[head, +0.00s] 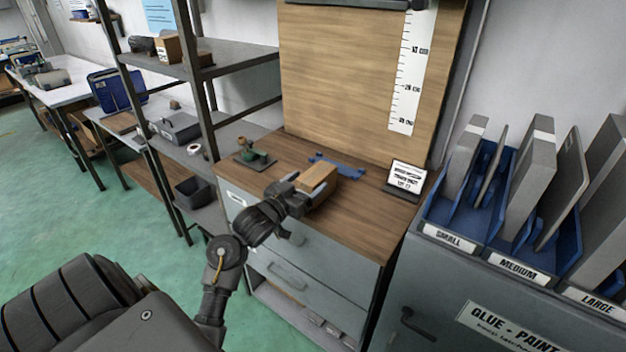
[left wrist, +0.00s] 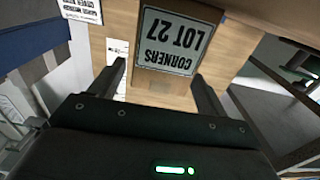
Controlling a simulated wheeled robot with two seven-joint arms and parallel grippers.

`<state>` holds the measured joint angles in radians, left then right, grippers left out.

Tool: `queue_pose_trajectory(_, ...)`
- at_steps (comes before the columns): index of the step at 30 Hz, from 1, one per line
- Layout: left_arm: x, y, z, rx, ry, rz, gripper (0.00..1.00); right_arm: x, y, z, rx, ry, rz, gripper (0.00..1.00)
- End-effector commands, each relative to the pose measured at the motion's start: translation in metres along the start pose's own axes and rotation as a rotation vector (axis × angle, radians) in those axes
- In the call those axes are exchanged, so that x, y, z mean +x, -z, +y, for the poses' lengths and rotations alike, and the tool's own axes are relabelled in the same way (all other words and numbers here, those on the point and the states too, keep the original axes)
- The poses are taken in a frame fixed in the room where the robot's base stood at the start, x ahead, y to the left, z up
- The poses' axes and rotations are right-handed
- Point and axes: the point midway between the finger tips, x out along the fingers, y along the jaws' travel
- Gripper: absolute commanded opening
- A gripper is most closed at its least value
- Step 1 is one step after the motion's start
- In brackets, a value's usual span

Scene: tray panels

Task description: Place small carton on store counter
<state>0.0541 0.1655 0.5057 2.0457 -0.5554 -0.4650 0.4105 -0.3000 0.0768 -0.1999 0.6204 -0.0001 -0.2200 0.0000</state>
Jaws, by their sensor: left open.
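The small carton (head: 319,176) is a brown box at the wood-topped counter (head: 350,226), near its middle. Its label reading "CORNERS LOT 27" (left wrist: 175,42) shows upside down in the left wrist view. My left gripper (head: 303,190) reaches over the counter from the left, right at the carton's near end. In the left wrist view its two fingers (left wrist: 160,84) are apart, one on each side of the carton, with visible gaps. The carton seems to rest on the counter top; its underside is hidden. My right gripper is not in view.
A green and dark tool (head: 252,156) and a blue bracket (head: 338,166) lie on the counter. A small sign (head: 407,176) stands at its right. A tall wooden board with a ruler (head: 410,75) rises behind. Shelving (head: 235,55) is left, a blue panel rack (head: 480,232) right.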

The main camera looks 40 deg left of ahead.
Motion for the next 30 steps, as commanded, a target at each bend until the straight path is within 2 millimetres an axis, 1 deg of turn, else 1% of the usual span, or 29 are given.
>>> queue_pose_trajectory(1, -0.013, -0.002, 0.0, 0.004, 0.0, -0.002, 0.76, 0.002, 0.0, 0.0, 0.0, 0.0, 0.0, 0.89)
queue_pose_trajectory(6, -0.048, -0.002, 0.0, 0.003, -0.001, -0.002, 0.76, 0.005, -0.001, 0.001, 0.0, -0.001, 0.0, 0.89)
queue_pose_trajectory(9, -0.064, -0.002, 0.0, 0.002, -0.001, -0.003, 0.76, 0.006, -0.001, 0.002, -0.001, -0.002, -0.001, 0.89)
queue_pose_trajectory(12, -0.075, -0.001, 0.0, 0.001, 0.0, -0.002, 0.76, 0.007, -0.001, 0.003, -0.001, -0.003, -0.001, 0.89)
queue_pose_trajectory(15, -0.081, -0.001, 0.0, 0.0, -0.001, -0.002, 0.76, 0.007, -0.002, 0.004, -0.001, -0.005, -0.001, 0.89)
queue_pose_trajectory(18, -0.084, 0.0, 0.0, -0.001, -0.001, -0.001, 0.76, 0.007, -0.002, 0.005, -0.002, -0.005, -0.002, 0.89)
queue_pose_trajectory(30, -0.084, 0.0, 0.0, -0.001, -0.001, 0.0, 0.76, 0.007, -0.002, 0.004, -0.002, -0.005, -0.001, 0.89)
